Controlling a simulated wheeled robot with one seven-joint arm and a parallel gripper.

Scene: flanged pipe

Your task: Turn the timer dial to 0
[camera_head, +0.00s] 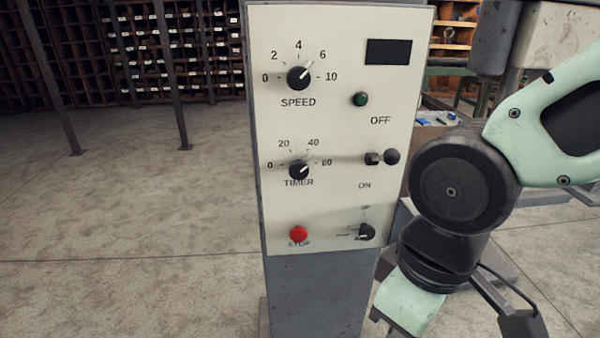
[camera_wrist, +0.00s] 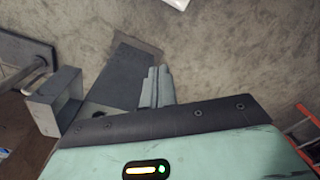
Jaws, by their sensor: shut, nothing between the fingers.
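The timer dial (camera_head: 299,169) is a black knob on the cream control panel (camera_head: 335,120), with marks 0, 20, 40 and 60 around it. Its white pointer line is tilted to the upper right, roughly between 40 and 60; the exact reading is too small to tell. My gripper's fingers (camera_wrist: 157,87) are together and empty in the wrist view, over the concrete floor. In the head view my arm is at the right, to the right of and below the dial, and the fingertips are not seen. Nothing touches the dial. The dial is not recognisable in the wrist view.
Above the timer is the speed dial (camera_head: 299,77). A green button (camera_head: 360,99), an on/off lever (camera_head: 391,157), a red stop button (camera_head: 298,234) and a small black selector (camera_head: 366,232) share the panel. The floor left of the panel is clear.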

